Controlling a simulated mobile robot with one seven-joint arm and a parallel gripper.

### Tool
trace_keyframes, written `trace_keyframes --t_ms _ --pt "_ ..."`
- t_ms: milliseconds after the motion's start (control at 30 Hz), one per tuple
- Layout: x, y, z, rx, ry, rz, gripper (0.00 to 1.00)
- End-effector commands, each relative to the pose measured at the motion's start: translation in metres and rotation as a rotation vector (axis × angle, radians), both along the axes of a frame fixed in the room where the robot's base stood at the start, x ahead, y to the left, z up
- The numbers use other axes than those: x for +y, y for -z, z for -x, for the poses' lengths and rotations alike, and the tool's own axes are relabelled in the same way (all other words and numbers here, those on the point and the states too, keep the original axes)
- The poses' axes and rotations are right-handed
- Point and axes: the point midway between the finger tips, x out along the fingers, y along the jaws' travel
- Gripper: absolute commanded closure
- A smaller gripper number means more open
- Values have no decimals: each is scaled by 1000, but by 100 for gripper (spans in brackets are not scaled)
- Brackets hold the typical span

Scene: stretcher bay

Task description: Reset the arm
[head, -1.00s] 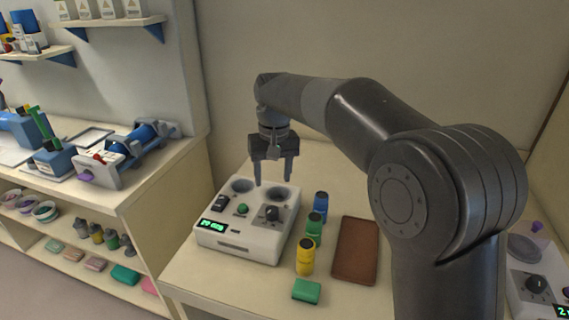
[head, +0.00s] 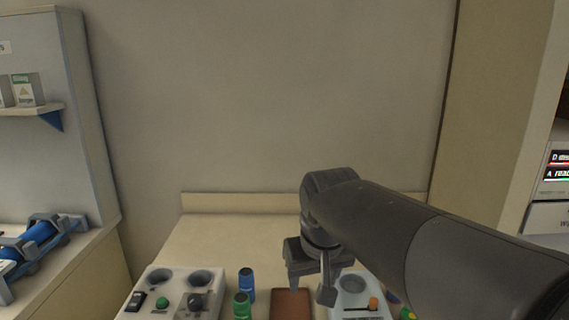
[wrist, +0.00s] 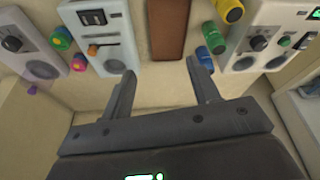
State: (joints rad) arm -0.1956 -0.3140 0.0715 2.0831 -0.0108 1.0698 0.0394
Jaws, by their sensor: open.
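My gripper (head: 311,284) hangs fingers-down over the back of the table, near the brown tray (head: 291,305) and the white device with an orange knob (head: 352,303). Its two fingers are apart with nothing between them. In the wrist view, my gripper (wrist: 160,84) shows its fingers spread, with bare table between the tips. The brown tray (wrist: 167,30) lies just beyond them there. My arm reaches in from the right in the head view.
A white two-well device (head: 172,296) stands left of a blue bottle (head: 247,284) and a green bottle (head: 242,306). Another panel with a dial (wrist: 22,45) is at the wrist view's left. A bench with a blue cylinder (head: 40,236) is at far left.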

Motion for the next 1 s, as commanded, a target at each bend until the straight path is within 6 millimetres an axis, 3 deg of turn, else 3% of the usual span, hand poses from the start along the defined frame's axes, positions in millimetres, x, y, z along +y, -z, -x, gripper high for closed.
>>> trace_keyframes --t_ms 200,500,1000 --pt "-55 17 56 -89 110 -19 45" --pt "-94 48 108 -173 211 -39 45" --pt "-98 55 116 -186 226 -43 45"
